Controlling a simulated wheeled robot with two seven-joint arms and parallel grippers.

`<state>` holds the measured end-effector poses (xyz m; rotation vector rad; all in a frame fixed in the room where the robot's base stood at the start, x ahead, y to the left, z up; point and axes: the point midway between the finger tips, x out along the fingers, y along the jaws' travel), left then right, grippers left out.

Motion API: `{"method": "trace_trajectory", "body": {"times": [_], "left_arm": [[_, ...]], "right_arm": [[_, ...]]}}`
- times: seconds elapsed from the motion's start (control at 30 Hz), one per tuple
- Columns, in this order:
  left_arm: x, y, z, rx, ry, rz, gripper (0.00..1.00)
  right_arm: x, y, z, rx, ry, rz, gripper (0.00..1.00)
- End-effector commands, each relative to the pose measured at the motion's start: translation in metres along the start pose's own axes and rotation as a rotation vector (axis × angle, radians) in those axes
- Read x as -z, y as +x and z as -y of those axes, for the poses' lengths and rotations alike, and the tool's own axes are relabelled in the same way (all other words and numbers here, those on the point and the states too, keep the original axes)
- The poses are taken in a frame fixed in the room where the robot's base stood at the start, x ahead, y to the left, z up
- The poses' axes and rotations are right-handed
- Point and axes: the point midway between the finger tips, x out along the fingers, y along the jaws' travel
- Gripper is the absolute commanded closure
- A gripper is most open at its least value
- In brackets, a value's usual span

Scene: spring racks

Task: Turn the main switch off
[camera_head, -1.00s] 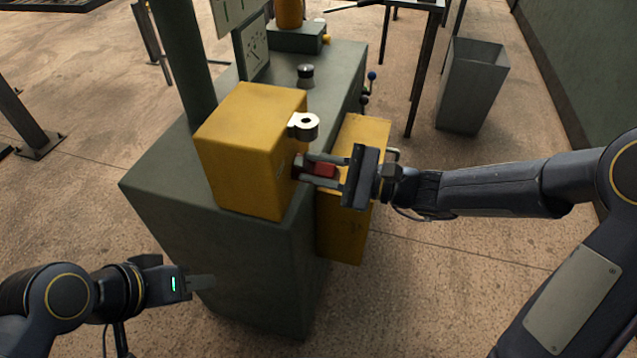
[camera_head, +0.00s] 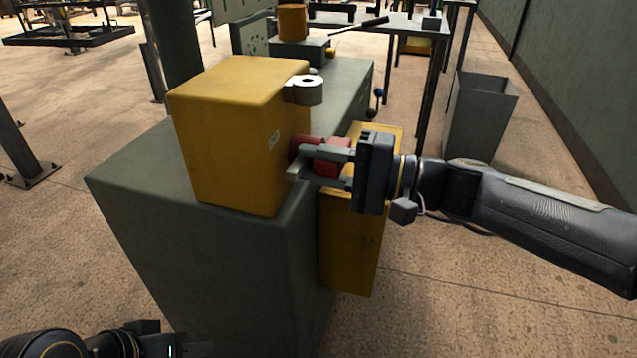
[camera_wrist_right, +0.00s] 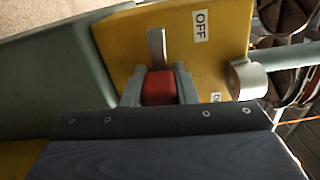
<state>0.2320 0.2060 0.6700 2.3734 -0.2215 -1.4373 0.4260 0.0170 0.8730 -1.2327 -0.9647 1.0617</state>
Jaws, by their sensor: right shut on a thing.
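The main switch has a red handle (camera_head: 331,158) on the side of a yellow box (camera_head: 230,140); it also shows in the right wrist view (camera_wrist_right: 158,88). My right gripper (camera_head: 303,162) is closed around the red handle, with a finger on either side of it (camera_wrist_right: 158,92). An OFF label (camera_wrist_right: 201,24) is on the yellow face, and a second label (camera_wrist_right: 216,97) is partly hidden. A grey metal bar (camera_wrist_right: 156,47) stands just beyond the handle. My left gripper (camera_head: 185,346) is at the bottom edge, mostly cut off, away from the switch.
The yellow box sits on a green-grey machine cabinet (camera_head: 140,190). A pale round lug (camera_head: 308,88) juts from the box above the handle. A lower yellow box (camera_head: 350,230) is close under my right gripper. A grey bin (camera_head: 480,115) stands behind on open floor.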

Motion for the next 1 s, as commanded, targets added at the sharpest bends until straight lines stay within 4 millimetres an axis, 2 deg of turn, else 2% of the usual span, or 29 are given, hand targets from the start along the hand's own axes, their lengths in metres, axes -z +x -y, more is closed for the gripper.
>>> {"method": "trace_trajectory", "body": {"times": [0.03,0.23,0.8,0.83,1.0], "left_arm": [[-0.005,0.009,0.004,0.0,0.0,0.0,0.64],[-0.009,0.018,0.008,0.0,0.0,0.0,0.64],[-0.01,0.02,0.009,0.0,0.0,0.0,0.64],[-0.01,0.02,0.009,0.0,0.0,0.0,0.64],[-0.01,0.02,0.009,0.0,0.0,0.0,0.64]], "right_arm": [[0.011,-0.004,-0.011,-0.008,-0.014,-0.03,1.0],[0.011,-0.004,-0.008,-0.006,-0.082,-0.032,1.0],[0.012,-0.004,-0.001,0.0,-0.119,-0.036,1.0],[0.012,-0.004,-0.001,0.0,-0.119,-0.036,0.72],[0.012,-0.004,-0.001,-0.001,-0.118,-0.035,0.53]]}}
